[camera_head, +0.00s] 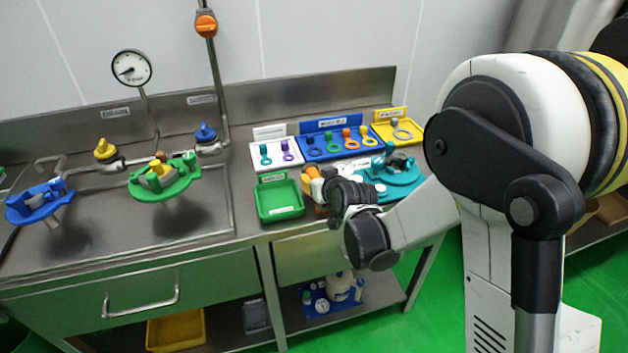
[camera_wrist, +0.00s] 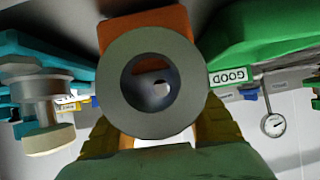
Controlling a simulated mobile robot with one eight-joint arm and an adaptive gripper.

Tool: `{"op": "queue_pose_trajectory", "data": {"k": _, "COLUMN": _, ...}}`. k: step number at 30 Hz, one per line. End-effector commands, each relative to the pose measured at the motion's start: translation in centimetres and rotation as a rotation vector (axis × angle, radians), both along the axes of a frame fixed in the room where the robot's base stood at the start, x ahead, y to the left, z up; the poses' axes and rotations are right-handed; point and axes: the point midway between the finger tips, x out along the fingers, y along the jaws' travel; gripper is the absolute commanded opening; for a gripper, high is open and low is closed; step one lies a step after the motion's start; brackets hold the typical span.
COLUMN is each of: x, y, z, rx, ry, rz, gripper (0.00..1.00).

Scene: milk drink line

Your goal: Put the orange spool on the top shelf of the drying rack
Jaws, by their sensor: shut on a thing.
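In the wrist view an orange piece (camera_wrist: 150,18) with a wide grey ring-shaped end (camera_wrist: 115,80) fills the middle, its hole facing the camera. I take it to be the orange spool. My gripper (camera_wrist: 158,135) is shut on it, with yellowish fingers on both sides. In the head view my gripper (camera_head: 318,186) is over the worktop between the green tray and the turquoise fixture, and orange shows at its end. The spool is mostly hidden there by my wrist. I cannot pick out the drying rack with certainty.
The green tray (camera_head: 265,207) is close left of my gripper; the turquoise fixture (camera_head: 403,179) is close right. White, blue (camera_head: 312,156) and yellow trays with small parts stand behind. A green fixture (camera_head: 186,187) and a blue one (camera_head: 30,212) stand at left.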

Motion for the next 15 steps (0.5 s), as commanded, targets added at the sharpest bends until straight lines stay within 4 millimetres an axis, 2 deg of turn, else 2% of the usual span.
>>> {"op": "queue_pose_trajectory", "data": {"k": 4, "x": 0.03, "y": 0.00, "z": -0.24, "rx": 0.000, "ry": -0.001, "rz": 0.000, "gripper": 0.00}}
{"op": "queue_pose_trajectory", "data": {"k": 5, "x": 0.03, "y": 0.00, "z": -0.27, "rx": 0.000, "ry": 0.000, "rz": 0.000, "gripper": 0.33}}
{"op": "queue_pose_trajectory", "data": {"k": 6, "x": 0.02, "y": 0.00, "z": -0.25, "rx": 0.000, "ry": 0.000, "rz": 0.000, "gripper": 0.45}}
{"op": "queue_pose_trajectory", "data": {"k": 15, "x": 0.01, "y": -0.01, "z": -0.18, "rx": 0.000, "ry": 0.000, "rz": 0.000, "gripper": 0.45}}
